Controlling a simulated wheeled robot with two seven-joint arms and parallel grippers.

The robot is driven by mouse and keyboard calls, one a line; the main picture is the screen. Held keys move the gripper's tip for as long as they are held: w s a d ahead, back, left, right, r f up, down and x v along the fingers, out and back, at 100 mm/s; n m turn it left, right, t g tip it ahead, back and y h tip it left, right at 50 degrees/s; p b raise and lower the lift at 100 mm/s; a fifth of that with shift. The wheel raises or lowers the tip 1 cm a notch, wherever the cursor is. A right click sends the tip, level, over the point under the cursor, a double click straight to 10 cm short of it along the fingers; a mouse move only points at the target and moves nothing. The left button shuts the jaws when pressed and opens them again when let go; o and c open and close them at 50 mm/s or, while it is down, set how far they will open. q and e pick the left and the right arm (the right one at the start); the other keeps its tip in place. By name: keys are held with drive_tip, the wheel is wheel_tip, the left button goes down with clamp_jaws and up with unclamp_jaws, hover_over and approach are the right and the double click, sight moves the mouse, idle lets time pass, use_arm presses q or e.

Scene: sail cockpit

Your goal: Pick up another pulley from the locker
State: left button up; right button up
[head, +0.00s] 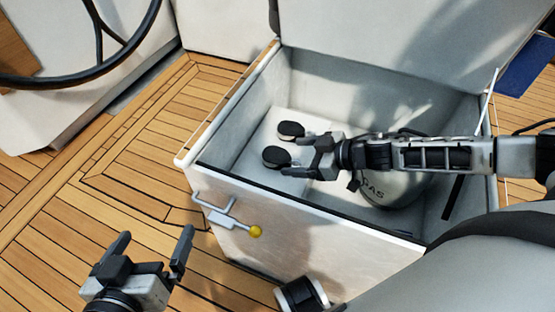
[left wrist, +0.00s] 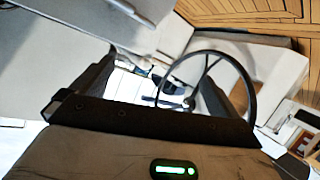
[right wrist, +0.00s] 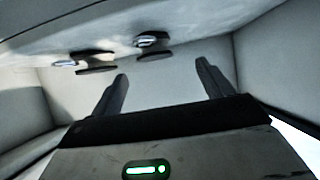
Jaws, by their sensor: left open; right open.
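Two black pulleys with metal fittings lie inside the open locker (head: 222,170), one farther back (head: 291,129) and one nearer (head: 276,157). The right wrist view also shows both, one to the left (right wrist: 97,68) and one nearer the middle (right wrist: 152,45). My right gripper (head: 296,156) reaches into the locker from the right, open and empty. Its fingertips (right wrist: 161,70) are close to the pulleys, with neither between the fingers. My left gripper (head: 156,235) is open and empty above the deck, outside the locker at the lower left.
A pale gas bottle (head: 392,188) stands in the locker under my right arm. The locker's front wall carries a metal latch with a yellow knob (head: 255,231). The raised lid (head: 400,35) is behind. A steering wheel (head: 75,75) is at upper left; the teak deck (head: 125,195) is clear.

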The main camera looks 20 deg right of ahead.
sight(280, 156)
drive_tip(key=b+x, duration=0.1)
drive_tip(key=x, duration=0.1)
drive_tip(key=b+x, duration=0.1)
drive_tip(key=x, duration=0.2)
drive_tip(key=shift+w+d+f, duration=0.2)
drive_tip(key=shift+d, duration=0.2)
drive_tip(key=shift+w+a+f, duration=0.15)
drive_tip(key=shift+w+a, duration=0.05)
use_arm(q)
drive_tip(key=shift+d+r+t+h, duration=0.35)
drive_tip(key=shift+r+h, duration=0.15)
drive_tip(key=shift+r, duration=0.15)
use_arm(e)
drive_tip(key=shift+c, duration=0.2)
drive_tip(key=c, duration=1)
use_arm(q)
drive_tip(key=shift+w+r, duration=0.1)
use_arm(e)
drive_tip(key=shift+c, duration=0.6)
